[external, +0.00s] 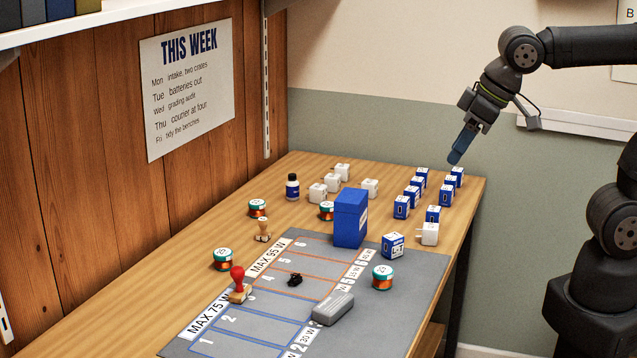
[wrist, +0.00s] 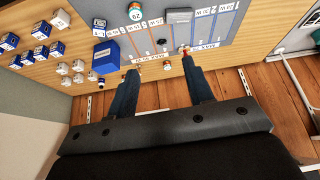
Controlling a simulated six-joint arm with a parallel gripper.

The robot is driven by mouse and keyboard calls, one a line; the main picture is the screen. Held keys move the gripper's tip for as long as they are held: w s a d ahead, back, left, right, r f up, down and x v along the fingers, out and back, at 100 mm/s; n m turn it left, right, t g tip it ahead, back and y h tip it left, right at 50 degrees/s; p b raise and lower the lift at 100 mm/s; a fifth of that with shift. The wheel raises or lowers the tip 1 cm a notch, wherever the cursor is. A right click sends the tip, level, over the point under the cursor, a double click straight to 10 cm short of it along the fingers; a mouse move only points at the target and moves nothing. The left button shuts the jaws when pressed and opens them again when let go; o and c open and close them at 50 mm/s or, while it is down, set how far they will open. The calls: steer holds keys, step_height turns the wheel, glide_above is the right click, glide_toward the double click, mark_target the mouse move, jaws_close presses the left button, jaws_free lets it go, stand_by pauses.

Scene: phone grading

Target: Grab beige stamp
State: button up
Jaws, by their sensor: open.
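The beige stamp (external: 262,228), with a pale wooden handle, stands upright on the table beside the mat's MAX 95 W strip. In the wrist view, a small beige shape by the left fingertip appears to be it, partly hidden. My gripper (external: 456,157) is high above the table's far right corner, well away from the stamp. In the wrist view its two dark blue fingers (wrist: 162,66) are spread apart with nothing held. A second stamp (external: 238,279), with a red knob on a wooden base, stands nearer on the MAX 75 W strip.
A teal-and-copper spool (external: 222,259) stands near both stamps; others are around. A tall blue box (external: 350,220) stands at the mat's back edge. A dark bottle (external: 292,187), white cubes and blue cubes stand farther back. A grey block (external: 333,309) lies on the grey mat (external: 425,268).

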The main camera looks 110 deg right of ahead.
steer(key=w+d+m+g+h, duration=0.1)
steer(key=w+d+m, duration=0.2)
steer(key=w+d, duration=0.8)
steer(key=m+g+h, duration=0.1)
steer(key=m+g, duration=0.2)
steer(key=m, duration=0.3)
glide_above(263, 220)
steer(key=a, duration=0.7)
step_height(263, 220, down, 17)
steer(key=shift+m, duration=0.3)
steer(key=x, duration=1.2)
steer(key=shift+d+f, duration=0.1)
steer(key=shift+f, duration=0.05)
steer(key=shift+x, duration=2.95)
jaws_close()
